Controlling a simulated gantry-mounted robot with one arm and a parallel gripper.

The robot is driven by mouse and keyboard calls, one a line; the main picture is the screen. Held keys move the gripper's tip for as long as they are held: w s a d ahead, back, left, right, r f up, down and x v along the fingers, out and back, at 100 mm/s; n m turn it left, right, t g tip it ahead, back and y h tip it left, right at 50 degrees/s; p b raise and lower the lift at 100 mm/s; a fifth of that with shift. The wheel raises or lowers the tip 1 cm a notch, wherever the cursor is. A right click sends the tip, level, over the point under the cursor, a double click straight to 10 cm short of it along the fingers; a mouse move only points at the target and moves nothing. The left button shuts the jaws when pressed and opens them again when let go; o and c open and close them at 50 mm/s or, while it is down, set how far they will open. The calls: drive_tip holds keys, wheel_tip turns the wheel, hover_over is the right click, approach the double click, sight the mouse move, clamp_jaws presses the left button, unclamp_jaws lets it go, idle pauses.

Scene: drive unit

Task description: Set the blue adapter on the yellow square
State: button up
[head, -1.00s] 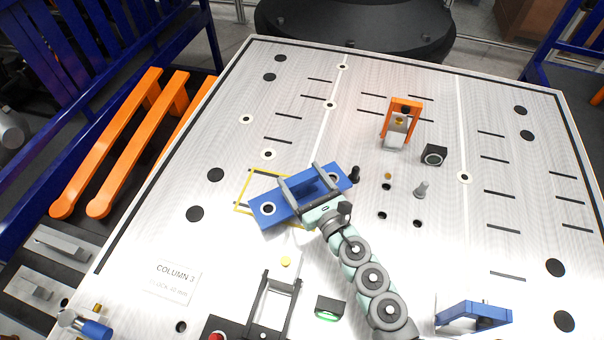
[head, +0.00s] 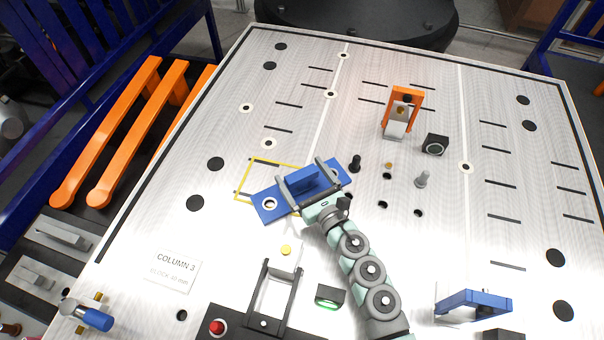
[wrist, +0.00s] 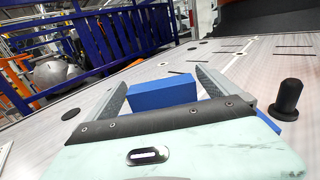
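The blue adapter (head: 264,207) is a flat plate with a ringed hole at its left end and a raised block on top. It lies across the lower right of the yellow square outline (head: 244,178), and its right end reaches past it. My gripper (head: 298,172) is open, with one finger on each side of the raised block. In the wrist view, the block (wrist: 162,94) stands between the spread fingers, and the plate's end (wrist: 283,111) shows at right.
A black peg (head: 355,163) stands just right of the adapter. An orange bracket (head: 402,110), a black block (head: 435,144) and a grey pin (head: 422,180) stand farther right. A clamp fixture (head: 268,300) is below. The plate left of the square is clear.

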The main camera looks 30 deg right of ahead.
drive_tip(key=s+b, duration=0.1)
drive_tip(key=s, duration=1)
drive_tip(key=shift+d+b, duration=0.1)
drive_tip(key=shift+b, duration=0.3)
drive_tip(key=shift+s, duration=0.5)
drive_tip(key=shift+r, duration=0.15)
